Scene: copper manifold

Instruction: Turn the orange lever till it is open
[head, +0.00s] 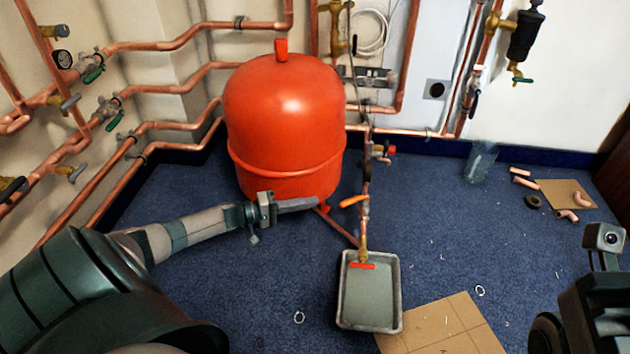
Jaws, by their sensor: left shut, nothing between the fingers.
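The orange lever (354,200) sits on a thin vertical copper pipe in front of the red tank. It points left from the pipe and looks close to level, slightly tilted. My left gripper (314,203) reaches in from the left. Its fingers are shut and empty, with the tips a short way left of the lever's free end. A small gap shows between them in the picture; I cannot tell the difference in depth. Part of my right arm shows at the right edge; its fingers are not visible.
The red tank (285,125) stands close behind my left gripper. A red lever (361,266) is lower on the same pipe, above a grey tray (342,305). Copper pipes with valves line the left wall. A cardboard sheet (440,325) lies in front.

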